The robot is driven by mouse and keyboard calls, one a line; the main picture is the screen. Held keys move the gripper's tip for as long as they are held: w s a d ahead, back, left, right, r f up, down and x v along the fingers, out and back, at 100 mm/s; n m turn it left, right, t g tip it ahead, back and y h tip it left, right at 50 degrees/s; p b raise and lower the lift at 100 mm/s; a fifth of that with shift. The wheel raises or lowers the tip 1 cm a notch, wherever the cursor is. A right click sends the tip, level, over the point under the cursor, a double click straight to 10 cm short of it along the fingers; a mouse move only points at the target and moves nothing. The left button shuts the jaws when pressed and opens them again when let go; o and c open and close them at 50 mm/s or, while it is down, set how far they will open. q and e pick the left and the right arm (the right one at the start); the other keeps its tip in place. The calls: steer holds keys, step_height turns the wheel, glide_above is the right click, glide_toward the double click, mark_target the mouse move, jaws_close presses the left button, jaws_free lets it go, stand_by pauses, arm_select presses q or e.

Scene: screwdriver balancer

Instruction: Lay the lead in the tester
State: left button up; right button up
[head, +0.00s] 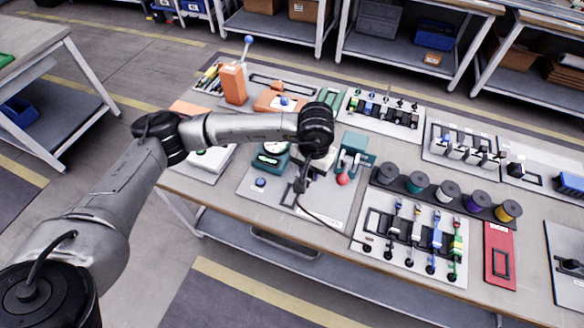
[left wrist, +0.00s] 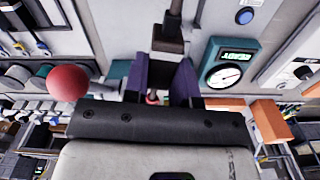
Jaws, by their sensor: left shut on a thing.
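My left gripper (head: 301,186) is low over the light grey panel in the middle of the bench. It is shut on the lead (head: 320,215), a black cable trailing from the fingers toward the panel's front right. In the left wrist view, a dark block on the lead (left wrist: 168,40) sits between the two purple fingers (left wrist: 160,80). The teal unit with a round gauge and green display (left wrist: 226,66), which looks like the tester, stands beside the gripper; its gauge also shows in the head view (head: 272,158). My wrist hides the middle of the panel.
A teal lever unit (head: 355,150) with a red ball (head: 342,179) stands close right of the gripper. A blue button (head: 260,183) is on the panel's left. Several spools (head: 447,190) and a rack of coloured leads stand further right. An orange block (head: 233,84) stands at the back left.

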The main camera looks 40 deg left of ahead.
arm_select(q)
steer(key=n+p, duration=0.1)
glide_above(292, 194)
step_height(292, 194, down, 5)
steer(key=shift+f+n+b, duration=0.3)
steer(key=shift+f+b, duration=0.25)
steer(key=shift+f, duration=1.35)
step_height(292, 194, down, 4)
steer(key=b, duration=0.3)
steer(key=shift+r, duration=0.1)
steer(key=shift+f+b, duration=0.4)
steer(key=shift+f, duration=0.05)
steer(key=shift+f+b, duration=0.35)
steer(key=shift+f+b, duration=0.35)
